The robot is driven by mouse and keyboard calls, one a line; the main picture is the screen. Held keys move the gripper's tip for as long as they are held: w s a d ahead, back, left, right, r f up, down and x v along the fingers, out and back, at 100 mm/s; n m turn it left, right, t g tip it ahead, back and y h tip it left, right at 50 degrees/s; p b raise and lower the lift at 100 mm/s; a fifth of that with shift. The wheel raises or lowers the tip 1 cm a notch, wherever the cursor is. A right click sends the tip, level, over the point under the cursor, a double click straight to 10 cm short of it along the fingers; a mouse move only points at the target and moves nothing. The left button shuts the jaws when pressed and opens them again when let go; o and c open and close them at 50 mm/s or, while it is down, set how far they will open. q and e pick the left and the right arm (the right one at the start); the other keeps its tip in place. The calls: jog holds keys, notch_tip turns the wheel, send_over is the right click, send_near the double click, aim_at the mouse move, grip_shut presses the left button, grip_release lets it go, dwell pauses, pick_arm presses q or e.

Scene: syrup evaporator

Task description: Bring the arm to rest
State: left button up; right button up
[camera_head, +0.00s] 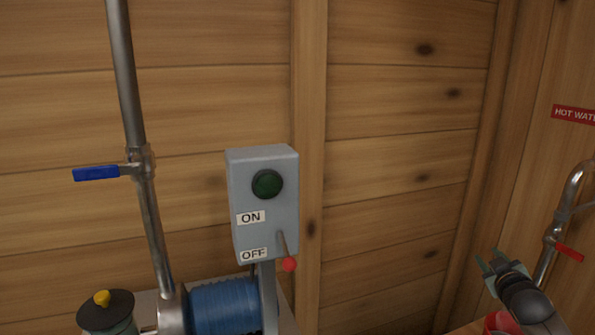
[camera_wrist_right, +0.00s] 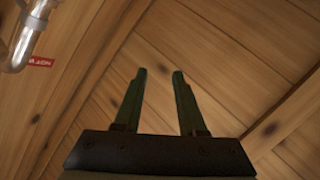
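My right gripper (camera_head: 493,262) is at the lower right of the head view, raised beside the hot-water pipe, and touches nothing that I can see. In the right wrist view its two dark green fingers (camera_wrist_right: 158,100) stand apart with only wooden wall between and beyond them, so it is open and empty. My left gripper is in neither view.
A grey switch box (camera_head: 265,205) with ON and OFF labels has its red-tipped lever (camera_head: 288,262) down by OFF. A blue-handled valve (camera_head: 97,173) sits on the left pipe. A red-handled valve (camera_head: 568,252) is close to the right gripper. A blue motor (camera_head: 222,306) stands below.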

jog(key=s+a+f+n+g+y, duration=0.1)
jog(key=s+a+f+g+y, duration=0.15)
jog(key=s+a+f, duration=0.8)
jog(key=s+a+f+g+y, duration=0.1)
jog(key=s+a+f+y, duration=0.2)
jog(key=s+a+f, duration=0.7)
jog(key=s+a+f+m+g+y, duration=0.1)
jog(key=s+a+f, duration=0.2)
jog(key=s+a, duration=0.4)
jog(key=s+a+f+g+y, duration=0.2)
jog(key=s+a+f, duration=0.2)
jog(key=s+a, duration=0.3)
pick_arm(q)
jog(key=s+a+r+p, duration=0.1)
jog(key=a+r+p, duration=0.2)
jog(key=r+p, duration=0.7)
jog(key=p, duration=0.4)
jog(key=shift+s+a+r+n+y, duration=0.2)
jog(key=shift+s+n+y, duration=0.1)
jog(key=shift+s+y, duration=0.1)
pick_arm(e)
notch_tip(320, 180, up, 11)
jog(key=s+d+m+h, duration=0.1)
jog(key=d, duration=0.1)
jog(key=shift+s+d+t, duration=0.3)
jog(key=shift+t, duration=0.15)
